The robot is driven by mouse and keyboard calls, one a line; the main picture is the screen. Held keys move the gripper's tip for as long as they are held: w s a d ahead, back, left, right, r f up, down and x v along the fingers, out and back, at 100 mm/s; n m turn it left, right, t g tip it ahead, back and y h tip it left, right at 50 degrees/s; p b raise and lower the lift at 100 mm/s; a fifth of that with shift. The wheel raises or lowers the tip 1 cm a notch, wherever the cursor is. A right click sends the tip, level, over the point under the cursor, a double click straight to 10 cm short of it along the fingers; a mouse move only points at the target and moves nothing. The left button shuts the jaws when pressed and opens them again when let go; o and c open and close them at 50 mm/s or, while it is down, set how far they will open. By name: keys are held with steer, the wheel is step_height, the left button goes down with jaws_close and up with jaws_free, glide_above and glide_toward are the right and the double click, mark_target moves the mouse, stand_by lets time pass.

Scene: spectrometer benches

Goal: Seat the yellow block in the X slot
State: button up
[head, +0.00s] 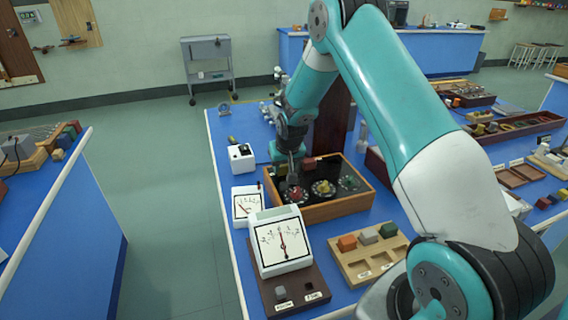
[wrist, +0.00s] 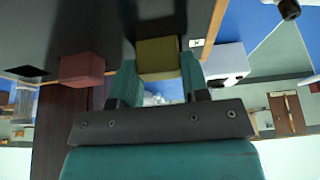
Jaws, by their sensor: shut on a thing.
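My gripper (wrist: 157,82) is shut on the yellow block (wrist: 157,56), which sits between the fingertips in the wrist view. In the head view my gripper (head: 294,172) is over the back left part of the wooden box with a black top panel (head: 325,208). The yellow block cannot be made out there. A red block (wrist: 82,69) stands beside the held block on the dark panel; it also shows in the head view (head: 309,164). A dark square opening (wrist: 28,71) lies farther left in the wrist view. I cannot read an X label or tell whether the yellow block touches the panel.
Red, yellow and green round parts sit on the panel. A wooden tray (head: 352,278) holds orange, grey and green blocks. A white box (head: 241,157) stands left of my gripper.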

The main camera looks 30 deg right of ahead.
steer(key=o, duration=1)
steer(key=shift+r, duration=0.15)
steer(key=b+v, duration=0.2)
steer(key=v, duration=1.5)
steer(key=shift+s, duration=0.15)
steer(key=s+a+r+n+g+y, duration=0.1)
steer(key=s+a+r+n+y, duration=0.1)
steer(key=s+a, duration=0.8)
steer(key=s+a+r+n+g+y, duration=0.1)
steer(key=s+a+n, duration=0.4)
steer(key=s+a, duration=0.5)
step_height(320, 180, up, 2)
steer(key=shift+s+a+r+n+g+y, duration=0.1)
steer(key=shift+s+a+n+g+y, duration=0.15)
steer(key=shift+a+y, duration=0.6)
steer(key=s+a+n, duration=0.1)
steer(key=s, duration=0.2)
steer(key=s+a+n+g, duration=0.1)
steer(key=s, duration=0.2)
steer(key=s+a+n, duration=0.1)
steer(key=s, duration=0.2)
steer(key=shift+g+y, duration=0.35)
steer(key=shift+c, duration=0.3)
